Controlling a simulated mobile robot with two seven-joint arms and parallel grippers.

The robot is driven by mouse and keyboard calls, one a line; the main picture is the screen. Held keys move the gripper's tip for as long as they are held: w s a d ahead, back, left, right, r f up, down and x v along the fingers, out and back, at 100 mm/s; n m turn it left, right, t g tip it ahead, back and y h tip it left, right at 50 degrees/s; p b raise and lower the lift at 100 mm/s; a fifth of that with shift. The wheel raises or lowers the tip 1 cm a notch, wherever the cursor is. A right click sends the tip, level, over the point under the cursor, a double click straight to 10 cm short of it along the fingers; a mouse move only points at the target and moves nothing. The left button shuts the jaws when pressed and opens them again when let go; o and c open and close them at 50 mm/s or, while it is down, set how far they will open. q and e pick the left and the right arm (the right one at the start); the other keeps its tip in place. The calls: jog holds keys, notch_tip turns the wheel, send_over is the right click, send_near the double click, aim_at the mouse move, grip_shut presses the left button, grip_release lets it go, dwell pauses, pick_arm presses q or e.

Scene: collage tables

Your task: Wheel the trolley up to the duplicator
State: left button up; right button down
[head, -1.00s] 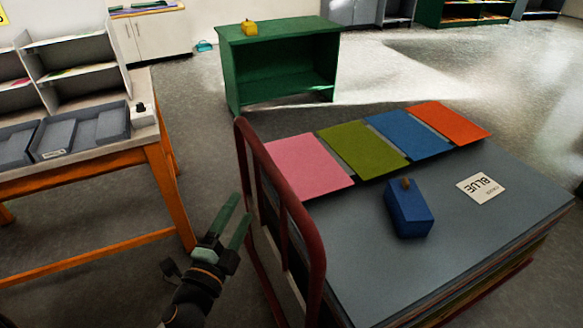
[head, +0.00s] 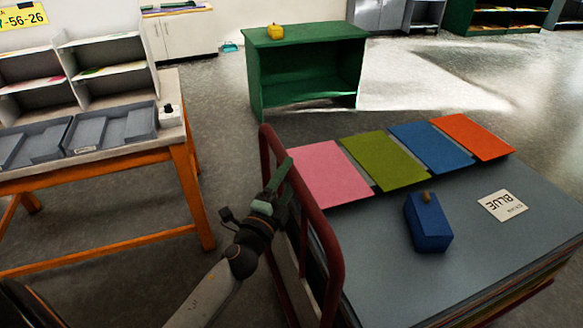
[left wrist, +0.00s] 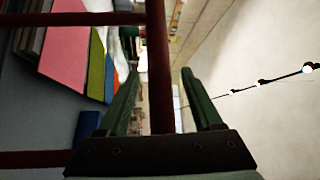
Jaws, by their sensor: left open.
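The trolley (head: 375,265) has a grey top and a dark red tubular handle (head: 322,225) along its left end. My left gripper (head: 281,177) is at this handle, its green fingers open. In the left wrist view a red bar (left wrist: 160,100) of the handle runs between the two open fingers (left wrist: 161,74); I cannot tell whether they touch it. My right gripper is out of view. I cannot identify a duplicator in these views.
An orange-legged table (head: 185,180) stands left. A green cabinet (head: 305,45) bearing a yellow object (head: 276,31) stands behind. Floor at right back is clear.

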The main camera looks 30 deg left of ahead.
pick_arm(q)
jog(key=shift+w+r, duration=0.1)
jog(key=shift+w, duration=0.85)
grip_shut()
dwell(0.8)
